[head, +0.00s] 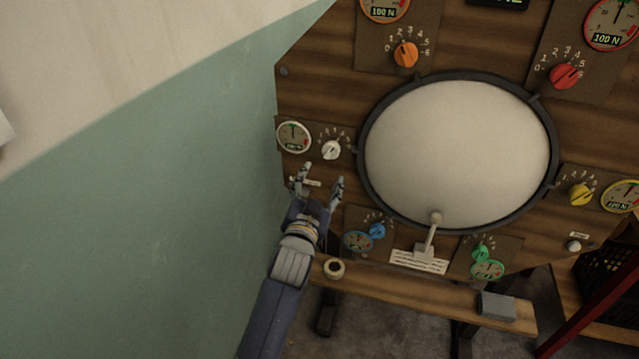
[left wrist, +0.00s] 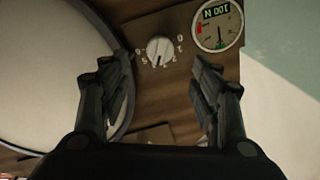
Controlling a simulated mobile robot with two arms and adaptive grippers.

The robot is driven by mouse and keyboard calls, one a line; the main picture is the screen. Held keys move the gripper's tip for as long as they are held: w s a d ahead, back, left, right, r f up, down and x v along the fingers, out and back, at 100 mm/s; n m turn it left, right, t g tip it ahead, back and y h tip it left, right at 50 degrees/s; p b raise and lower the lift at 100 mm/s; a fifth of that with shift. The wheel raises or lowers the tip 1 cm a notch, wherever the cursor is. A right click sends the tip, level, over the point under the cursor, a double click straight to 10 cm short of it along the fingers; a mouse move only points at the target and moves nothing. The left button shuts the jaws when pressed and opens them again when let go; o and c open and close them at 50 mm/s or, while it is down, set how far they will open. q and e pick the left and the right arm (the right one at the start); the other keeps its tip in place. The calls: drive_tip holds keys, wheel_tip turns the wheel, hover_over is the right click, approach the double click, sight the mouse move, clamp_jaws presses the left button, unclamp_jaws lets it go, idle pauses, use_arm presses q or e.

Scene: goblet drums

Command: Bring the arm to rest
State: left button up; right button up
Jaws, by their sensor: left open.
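My left gripper (head: 322,184) is open and empty in front of the wooden panel, just below the white knob (head: 331,150). In the left wrist view the open fingers (left wrist: 163,88) stand apart, with the white knob (left wrist: 159,50) showing between and beyond them. A gauge (head: 294,137) sits left of the white knob; it also shows in the left wrist view (left wrist: 217,25). The fingers do not appear to hold the knob. My right gripper is not in view.
The round white drum head (head: 455,150) fills the panel's middle. Orange (head: 405,54), red (head: 564,76), yellow (head: 581,193), blue (head: 377,231) and green (head: 481,252) knobs surround it. A shelf below bears a tape roll (head: 334,269) and a grey block (head: 496,306). A wall (head: 150,210) stands left.

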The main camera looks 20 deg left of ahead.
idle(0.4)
use_arm(q)
drive_tip(key=s+d+f+g+h, duration=0.1)
drive_tip(key=s+d+f+g, duration=0.1)
drive_tip(key=f, duration=0.9)
drive_tip(key=s+d+f+g+h, duration=0.1)
drive_tip(key=s+f+g, duration=0.2)
drive_tip(key=f, duration=0.9)
drive_tip(key=s+f+g+p, duration=0.1)
drive_tip(key=s+f+g, duration=0.1)
drive_tip(key=s+f, duration=0.45)
drive_tip(key=s+f+g, duration=0.1)
drive_tip(key=s+f, duration=0.3)
drive_tip(key=f, duration=0.5)
drive_tip(key=s+a+f+g+p, duration=0.1)
drive_tip(key=s+f+g, duration=0.2)
drive_tip(key=s+f, duration=0.6)
drive_tip(key=s+f+g, duration=0.2)
drive_tip(key=s+f, duration=0.5)
drive_tip(key=s, duration=0.5)
drive_tip(key=s+a+f+g, duration=0.2)
drive_tip(key=s, duration=0.8)
drive_tip(key=s+a+f+g, duration=0.2)
drive_tip(key=s+f, duration=0.1)
drive_tip(key=s, duration=0.7)
drive_tip(key=shift+s+a+n, duration=0.15)
drive_tip(key=shift+a+n, duration=0.05)
drive_tip(key=shift+n, duration=0.1)
